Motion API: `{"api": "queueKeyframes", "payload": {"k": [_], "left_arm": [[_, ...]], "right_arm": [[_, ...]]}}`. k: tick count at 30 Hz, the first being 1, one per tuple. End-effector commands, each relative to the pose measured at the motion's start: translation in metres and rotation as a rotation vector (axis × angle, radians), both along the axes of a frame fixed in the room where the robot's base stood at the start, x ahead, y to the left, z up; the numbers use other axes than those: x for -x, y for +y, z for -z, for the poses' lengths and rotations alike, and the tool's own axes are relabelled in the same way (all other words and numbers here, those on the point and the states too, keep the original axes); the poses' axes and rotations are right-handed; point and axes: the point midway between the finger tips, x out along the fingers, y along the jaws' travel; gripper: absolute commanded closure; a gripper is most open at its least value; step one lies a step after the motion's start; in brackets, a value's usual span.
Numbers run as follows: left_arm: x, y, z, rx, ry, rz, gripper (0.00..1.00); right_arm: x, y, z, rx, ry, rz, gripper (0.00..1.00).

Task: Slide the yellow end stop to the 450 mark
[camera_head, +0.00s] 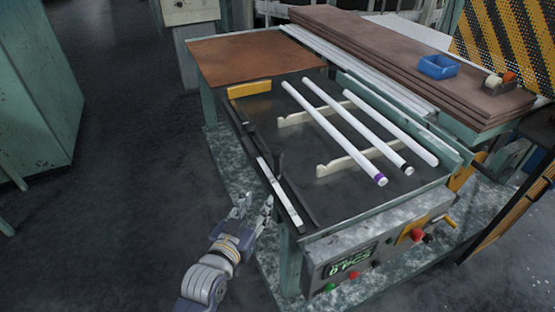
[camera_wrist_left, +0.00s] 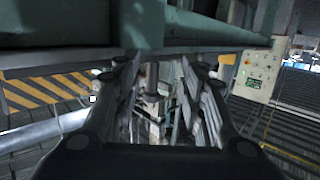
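The yellow end stop (camera_head: 249,89) sits at the far left end of the dark machine bed in the head view. A rail with a white scale strip (camera_head: 278,191) runs along the bed's left edge; its marks are too small to read. My left gripper (camera_head: 256,204) is low beside the near left edge of the bed, well short of the end stop. Its fingers stand apart with nothing between them. In the left wrist view the two fingers (camera_wrist_left: 160,105) also show apart, below a green machine edge. My right gripper is not in view.
Several white glass tubes (camera_head: 333,133) lie on cream supports (camera_head: 360,158) across the bed. A control box (camera_head: 375,255) with buttons is at the front. A brown board (camera_head: 255,55) lies behind the end stop. A blue tray (camera_head: 438,67) stands at the back right.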

Motion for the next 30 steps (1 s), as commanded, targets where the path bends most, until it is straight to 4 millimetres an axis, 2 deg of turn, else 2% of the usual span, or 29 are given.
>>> {"api": "queueKeyframes", "payload": {"k": [1,2,9,14,24,30], "left_arm": [[0.0,-0.001,-0.022,0.012,-0.038,0.003,0.62],[0.001,-0.002,-0.032,0.016,-0.056,0.005,0.62],[-0.018,-0.015,-0.055,0.053,-0.168,0.012,0.62],[-0.032,-0.021,-0.056,0.054,-0.172,0.012,0.62],[-0.088,-0.041,-0.056,0.053,-0.171,0.011,0.62],[-0.11,-0.049,-0.055,0.054,-0.17,0.012,0.62]], "right_arm": [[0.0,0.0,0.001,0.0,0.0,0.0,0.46],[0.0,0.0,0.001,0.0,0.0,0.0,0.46],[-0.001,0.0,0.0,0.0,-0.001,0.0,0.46],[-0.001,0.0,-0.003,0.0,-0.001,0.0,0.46],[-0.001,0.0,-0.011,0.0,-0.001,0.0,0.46],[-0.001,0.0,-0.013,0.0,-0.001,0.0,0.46]]}}
